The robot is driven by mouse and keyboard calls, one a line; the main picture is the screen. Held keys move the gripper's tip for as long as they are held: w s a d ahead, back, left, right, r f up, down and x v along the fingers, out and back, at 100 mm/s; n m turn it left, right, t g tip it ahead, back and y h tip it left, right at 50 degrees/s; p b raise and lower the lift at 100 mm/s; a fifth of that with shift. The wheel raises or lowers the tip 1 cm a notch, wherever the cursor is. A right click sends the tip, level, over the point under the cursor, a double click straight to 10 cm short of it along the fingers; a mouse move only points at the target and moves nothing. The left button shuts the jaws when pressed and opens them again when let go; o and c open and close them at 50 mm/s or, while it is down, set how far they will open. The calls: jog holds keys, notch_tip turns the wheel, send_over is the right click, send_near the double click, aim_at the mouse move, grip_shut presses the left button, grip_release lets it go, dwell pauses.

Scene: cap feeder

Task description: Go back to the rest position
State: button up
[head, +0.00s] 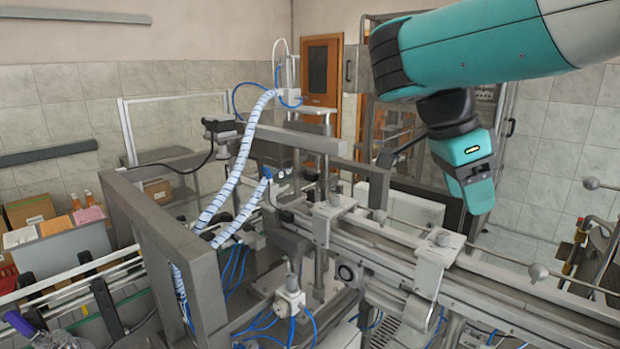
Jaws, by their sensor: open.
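My teal and black arm (490,45) reaches in from the upper right in the head view. I cannot make out the jaws of my gripper; no fingertips show clearly around the wrist. No held object can be seen. The wrist appears above and apart from the conveyor rail (500,285), though the depth between them is hard to judge.
The cap feeder's grey frame (165,235) and blue-white wrapped hoses (235,160) fill the left and middle. Metal brackets (437,262) and round knobs stand up along the rail below the wrist. A box with bottles (62,250) stands at far left. A wooden door (321,70) is behind.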

jog(key=s+f+n+t+y+b, duration=0.1)
jog(key=s+f+n+b, duration=0.1)
jog(key=f+n+b, duration=0.4)
jog(key=s+f+n+t+y+b, duration=0.1)
jog(key=s+f+n+b, duration=0.25)
jog(key=f+n, duration=0.45)
jog(key=s+a+f+n+y+b, duration=0.3)
jog(key=s+f+n, duration=0.3)
jog(key=s, duration=0.2)
jog(key=s+a+f+n+g+y+b, duration=0.1)
jog(key=s+a+f+n+y+b, duration=0.2)
jog(key=s+a+f+n+b, duration=0.2)
notch_tip(320, 180, down, 2)
jog(key=s+n, duration=0.1)
jog(key=s, duration=0.2)
jog(key=shift+a+y, duration=0.2)
jog(key=shift+y, duration=0.2)
